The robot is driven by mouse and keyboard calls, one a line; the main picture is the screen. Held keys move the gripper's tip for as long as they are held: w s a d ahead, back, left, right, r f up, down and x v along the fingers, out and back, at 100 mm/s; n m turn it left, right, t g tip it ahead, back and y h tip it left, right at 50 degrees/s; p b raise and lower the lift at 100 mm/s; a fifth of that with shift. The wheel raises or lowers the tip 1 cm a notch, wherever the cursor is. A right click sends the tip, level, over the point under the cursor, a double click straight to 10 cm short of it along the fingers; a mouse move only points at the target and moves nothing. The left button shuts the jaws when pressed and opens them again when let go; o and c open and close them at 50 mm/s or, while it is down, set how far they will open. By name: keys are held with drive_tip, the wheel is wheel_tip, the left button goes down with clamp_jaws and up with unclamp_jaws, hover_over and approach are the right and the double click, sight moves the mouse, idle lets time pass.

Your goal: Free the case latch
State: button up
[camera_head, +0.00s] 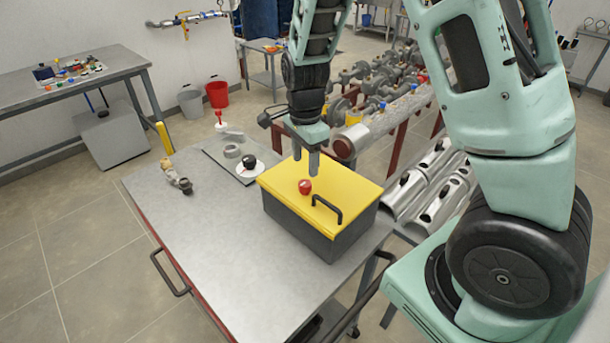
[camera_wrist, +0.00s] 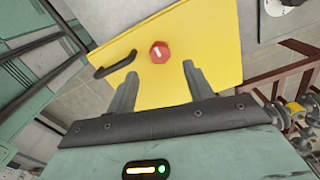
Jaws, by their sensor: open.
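A dark grey case (camera_head: 310,228) with a yellow lid (camera_head: 322,193) stands shut on the metal table (camera_head: 200,255). A red latch knob (camera_head: 305,186) with a pale mark sits on the lid, and a black handle (camera_head: 328,209) is fixed near the lid's edge. In the wrist view the red knob (camera_wrist: 159,52) shows on the yellow lid (camera_wrist: 190,40), with the black handle (camera_wrist: 115,64) to its left. My gripper (camera_head: 305,165) is above the lid, pointing down. In the wrist view its fingers (camera_wrist: 157,80) are apart and empty, with the knob beyond their tips.
A plate with a black-and-white dial (camera_head: 248,163) and a grey ring lies behind the case. A brass-coloured fitting (camera_head: 177,178) lies at the table's back left. Silver half-shells (camera_head: 425,185) and piping stand right of the table. The table's front left is clear.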

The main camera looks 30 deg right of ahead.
sight(305, 183)
wheel_tip(305, 183, down, 6)
drive_tip(key=shift+f+p, duration=0.1)
drive_tip(key=shift+p, duration=0.25)
drive_tip(key=c, duration=1)
